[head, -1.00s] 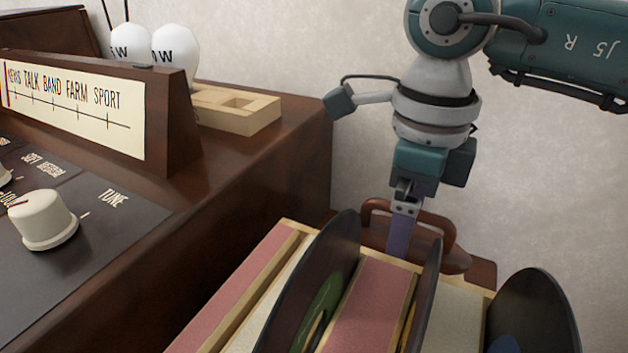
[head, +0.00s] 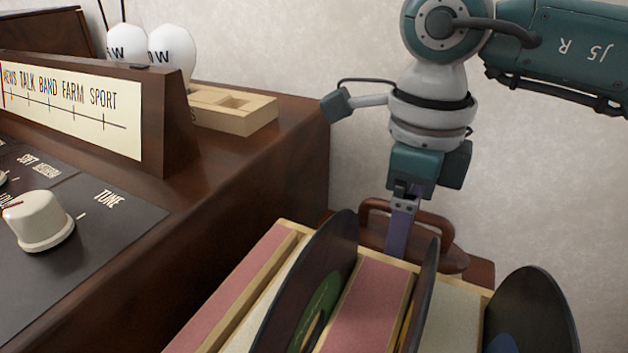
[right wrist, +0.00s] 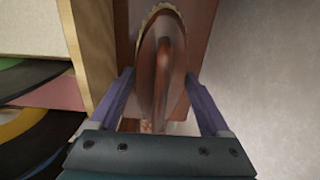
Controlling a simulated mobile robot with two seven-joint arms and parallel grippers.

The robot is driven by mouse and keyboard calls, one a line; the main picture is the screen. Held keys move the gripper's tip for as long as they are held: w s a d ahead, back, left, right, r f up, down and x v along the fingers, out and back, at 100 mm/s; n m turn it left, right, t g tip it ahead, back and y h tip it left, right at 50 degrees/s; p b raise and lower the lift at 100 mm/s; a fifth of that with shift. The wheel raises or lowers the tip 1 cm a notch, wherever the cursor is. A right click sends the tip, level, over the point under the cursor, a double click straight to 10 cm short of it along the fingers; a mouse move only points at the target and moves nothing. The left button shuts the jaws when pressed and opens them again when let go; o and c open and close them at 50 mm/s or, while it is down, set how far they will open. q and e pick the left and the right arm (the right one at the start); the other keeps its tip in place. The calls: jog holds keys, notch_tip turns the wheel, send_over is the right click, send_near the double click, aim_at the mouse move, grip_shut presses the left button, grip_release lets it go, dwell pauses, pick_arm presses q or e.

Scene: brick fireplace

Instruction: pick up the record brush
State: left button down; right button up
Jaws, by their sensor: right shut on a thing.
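The record brush (head: 452,262) is a reddish-brown oval piece with a looped handle on top. It is behind the record box, on or just above a brown surface; I cannot tell whether it touches it. In the right wrist view the brush (right wrist: 163,40) shows a pale bristle fringe along its edge, and its handle runs lengthwise between the fingers. My right gripper (right wrist: 160,78) is shut on the brush, with a purple finger on each side. In the head view my right gripper (head: 397,238) points down at the brush, partly hiding it. My left gripper is not in view.
A record box (head: 232,297) with pink and cream dividers and several dark records stands in front of the brush, close to my right gripper. A large brown radio (head: 255,190) with a knob (head: 40,222) fills the left. A pale wall is close behind.

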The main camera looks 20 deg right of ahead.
notch_tip(320, 180, up, 20)
jog(key=p, duration=0.7)
